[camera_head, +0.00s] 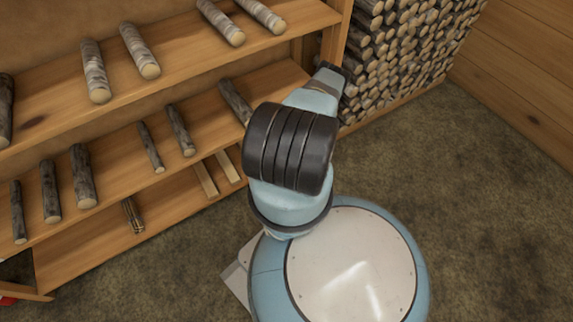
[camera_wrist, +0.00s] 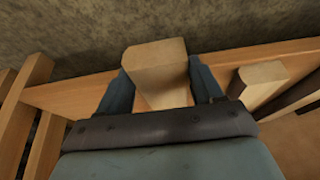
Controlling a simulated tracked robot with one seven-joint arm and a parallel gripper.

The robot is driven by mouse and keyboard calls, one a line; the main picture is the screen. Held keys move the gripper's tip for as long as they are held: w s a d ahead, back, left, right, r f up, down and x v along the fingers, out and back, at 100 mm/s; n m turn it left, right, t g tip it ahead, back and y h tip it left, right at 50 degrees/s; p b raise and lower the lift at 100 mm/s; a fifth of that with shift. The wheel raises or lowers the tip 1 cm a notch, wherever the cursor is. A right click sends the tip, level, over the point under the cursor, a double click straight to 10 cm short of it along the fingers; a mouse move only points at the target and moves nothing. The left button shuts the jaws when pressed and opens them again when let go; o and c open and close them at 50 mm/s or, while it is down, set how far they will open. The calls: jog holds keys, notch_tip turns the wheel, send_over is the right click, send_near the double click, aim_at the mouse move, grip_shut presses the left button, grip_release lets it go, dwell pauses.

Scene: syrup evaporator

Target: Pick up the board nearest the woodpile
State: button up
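In the wrist view a pale wooden board (camera_wrist: 158,68) lies on the shelf with its end toward the shelf edge. My gripper (camera_wrist: 160,85) is open around it, with one blue finger on each side. A second pale board (camera_wrist: 262,82) lies to the right. In the head view two boards, a left one (camera_head: 205,179) and a right one (camera_head: 228,166), lie on the bottom shelf. My arm hides my gripper there. The woodpile (camera_head: 405,45) stands at the upper right.
Wooden shelves (camera_head: 110,218) hold several logs, such as a birch log (camera_head: 140,50) on the top shelf. A bundle of thin sticks (camera_head: 133,214) lies on the bottom shelf. Slatted wood (camera_wrist: 22,105) stands left of my gripper in the wrist view. The floor (camera_head: 470,200) at right is clear.

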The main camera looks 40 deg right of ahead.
jog(key=o, duration=0.5)
jog(key=shift+r, duration=0.15)
jog(key=v, duration=1.3)
jog(key=shift+s+r, duration=0.15)
jog(key=shift+s, duration=0.05)
jog(key=shift+c, duration=0.3)
